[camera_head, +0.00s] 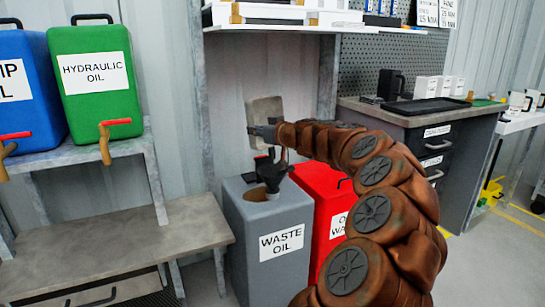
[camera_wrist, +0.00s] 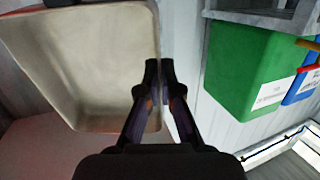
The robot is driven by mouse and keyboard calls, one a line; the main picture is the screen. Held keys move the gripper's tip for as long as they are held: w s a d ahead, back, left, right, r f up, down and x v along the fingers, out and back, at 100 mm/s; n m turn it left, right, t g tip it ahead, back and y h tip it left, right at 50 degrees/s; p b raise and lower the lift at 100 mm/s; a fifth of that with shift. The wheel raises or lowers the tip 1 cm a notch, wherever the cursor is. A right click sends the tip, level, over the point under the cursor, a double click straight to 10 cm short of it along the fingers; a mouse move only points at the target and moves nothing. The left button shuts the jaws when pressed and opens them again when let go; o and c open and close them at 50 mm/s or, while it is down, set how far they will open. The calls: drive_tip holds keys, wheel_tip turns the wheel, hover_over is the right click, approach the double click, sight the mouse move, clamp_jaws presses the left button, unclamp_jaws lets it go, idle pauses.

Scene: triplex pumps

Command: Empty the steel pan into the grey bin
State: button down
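The steel pan (camera_head: 265,112) is held up on edge above the grey bin, steeply tilted. In the wrist view, the pan (camera_wrist: 95,60) fills the left side, and its pale inside shows no clear contents. My gripper (camera_head: 270,133) is shut on the pan's rim; in the wrist view its two fingers (camera_wrist: 160,75) close on the pan's edge. The grey bin (camera_head: 247,238), labelled WASTE OIL, stands on the floor below. A dark funnel-like piece (camera_head: 271,172) sits at its top, under the gripper. I cannot see any liquid falling.
A red bin (camera_head: 318,185) stands right beside the grey bin, partly behind my arm. A grey shelf (camera_head: 120,245) with green (camera_head: 95,80) and blue (camera_head: 20,85) oil containers and taps is at left. A workbench (camera_head: 425,115) with a black tray (camera_head: 427,106) is at right.

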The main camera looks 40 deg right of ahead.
drive_tip(key=shift+w+r+g+p, duration=0.3)
drive_tip(key=shift+r+p, duration=0.1)
drive_tip(key=shift+p, duration=0.8)
drive_tip(key=shift+w+a+f, duration=0.1)
drive_tip(key=shift+w+f, duration=0.1)
drive_tip(key=shift+f, duration=0.25)
drive_tip(key=shift+r+p, duration=0.1)
drive_tip(key=shift+p, duration=0.2)
drive_tip(key=shift+p, duration=0.6)
drive_tip(key=shift+w+g+p, duration=0.35)
drive_tip(key=shift+g+p, duration=0.05)
drive_tip(key=shift+p, duration=0.75)
drive_tip(key=shift+w+p, duration=0.15)
drive_tip(key=shift+p, duration=0.6)
drive_tip(key=shift+w+g+p, duration=0.1)
drive_tip(key=shift+g+p, duration=0.2)
drive_tip(key=shift+p, duration=0.05)
